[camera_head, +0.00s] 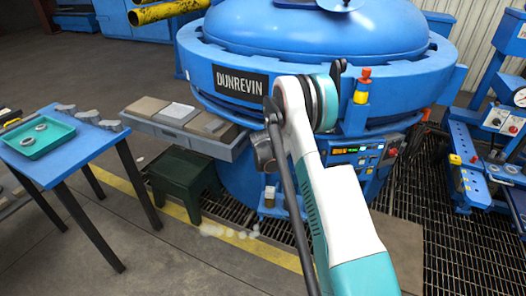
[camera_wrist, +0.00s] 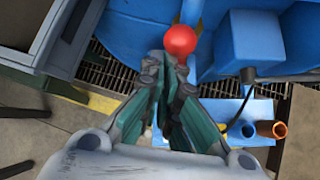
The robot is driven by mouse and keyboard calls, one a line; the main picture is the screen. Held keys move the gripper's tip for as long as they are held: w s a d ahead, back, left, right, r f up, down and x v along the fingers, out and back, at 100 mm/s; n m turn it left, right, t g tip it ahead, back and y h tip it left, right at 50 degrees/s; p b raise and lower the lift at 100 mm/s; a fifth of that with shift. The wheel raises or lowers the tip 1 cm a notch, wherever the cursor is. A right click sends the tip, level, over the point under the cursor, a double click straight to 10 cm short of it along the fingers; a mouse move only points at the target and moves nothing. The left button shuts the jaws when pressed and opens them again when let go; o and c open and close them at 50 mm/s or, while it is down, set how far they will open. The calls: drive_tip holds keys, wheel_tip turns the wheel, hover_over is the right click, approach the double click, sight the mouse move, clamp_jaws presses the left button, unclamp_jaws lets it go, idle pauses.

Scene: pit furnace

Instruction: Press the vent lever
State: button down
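A red ball knob (camera_wrist: 180,40), which looks like the end of the vent lever, shows in the wrist view against the blue furnace body. My gripper (camera_wrist: 166,70) points at it with its green-grey fingers drawn together. The fingertips lie just below and left of the knob in the picture. Whether they touch it I cannot tell. Nothing shows between the fingers. In the head view my arm covers the lever's place, and the gripper is mostly hidden behind it. The blue round furnace (camera_head: 240,83) carries a DUNREVIN sign.
A blue table (camera_head: 85,148) with a teal tray (camera_head: 40,140) stands at the left. A grey shelf with blocks (camera_head: 190,135) juts from the furnace, above a green stool (camera_head: 183,180). A control panel (camera_head: 362,157) sits right of my arm. Floor grating (camera_head: 450,240) lies at the right.

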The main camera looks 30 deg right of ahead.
drive_tip(key=shift+s+d+r, duration=0.2)
drive_tip(key=shift+s+d, duration=0.05)
drive_tip(key=shift+d, duration=0.3)
drive_tip(key=a+f+b, duration=0.2)
drive_tip(key=a, duration=0.2)
drive_tip(key=s+r+p, duration=0.3)
drive_tip(key=s, duration=0.6)
drive_tip(key=shift+p, duration=0.35)
